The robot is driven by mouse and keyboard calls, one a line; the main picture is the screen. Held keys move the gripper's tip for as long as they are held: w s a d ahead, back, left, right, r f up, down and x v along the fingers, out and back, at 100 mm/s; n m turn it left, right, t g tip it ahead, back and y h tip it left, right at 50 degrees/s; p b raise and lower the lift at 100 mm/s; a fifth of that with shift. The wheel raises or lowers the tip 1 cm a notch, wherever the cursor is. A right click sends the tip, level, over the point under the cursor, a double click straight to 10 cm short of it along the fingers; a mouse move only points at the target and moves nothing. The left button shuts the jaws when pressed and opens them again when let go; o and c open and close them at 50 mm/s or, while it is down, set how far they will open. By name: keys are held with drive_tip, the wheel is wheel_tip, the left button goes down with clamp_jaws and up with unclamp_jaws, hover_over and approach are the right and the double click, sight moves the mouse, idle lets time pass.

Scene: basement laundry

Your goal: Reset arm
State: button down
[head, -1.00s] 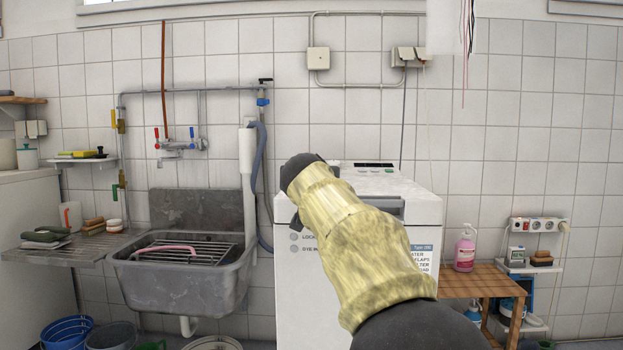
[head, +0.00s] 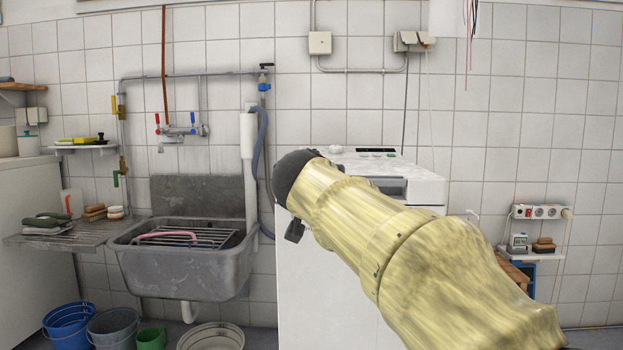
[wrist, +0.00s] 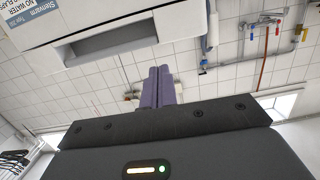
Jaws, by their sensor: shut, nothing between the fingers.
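My gripper (wrist: 157,88) shows in the wrist view with its two purple fingers together and nothing between them. The fingers point toward the white tiled wall and a white machine, clear of both. In the head view my yellow-sleeved arm reaches up and left from the lower right, ending in a dark wrist part in front of the white machine (head: 320,290). The fingers cannot be made out in the head view. The machine's recessed front also shows in the wrist view (wrist: 110,45), upside down.
A grey sink (head: 185,270) with a rack and pink hose stands left of the machine. Buckets (head: 68,325) and a pale basin (head: 211,337) sit on the floor below. A socket strip (head: 540,212) hangs on the wall.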

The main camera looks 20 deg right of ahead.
drive_tip(key=s+f+n+g+y+p, duration=0.2)
drive_tip(key=s+f+g+p, duration=0.15)
drive_tip(key=f+p, duration=0.4)
drive_tip(key=s+f+n+g+y+p, duration=0.1)
drive_tip(key=s+f+g+p, duration=0.1)
drive_tip(key=f+g+p, duration=0.4)
drive_tip(key=s+a+f+g+y+p, duration=0.15)
drive_tip(key=s+f+p, duration=0.25)
drive_tip(key=s+p, duration=0.4)
drive_tip(key=s+f+g+y+p, duration=0.15)
drive_tip(key=s+f+p, duration=0.3)
drive_tip(key=s, duration=0.55)
wheel_tip(320, 180, up, 37)
drive_tip(key=h+p, duration=0.1)
drive_tip(key=p, duration=3.6)
drive_tip(key=shift+w+a+r+n+p, duration=0.2)
drive_tip(key=shift+n+p, duration=0.1)
drive_tip(key=shift+n, duration=0.1)
drive_tip(key=c, duration=2.1)
unclamp_jaws()
drive_tip(key=shift+f, duration=0.1)
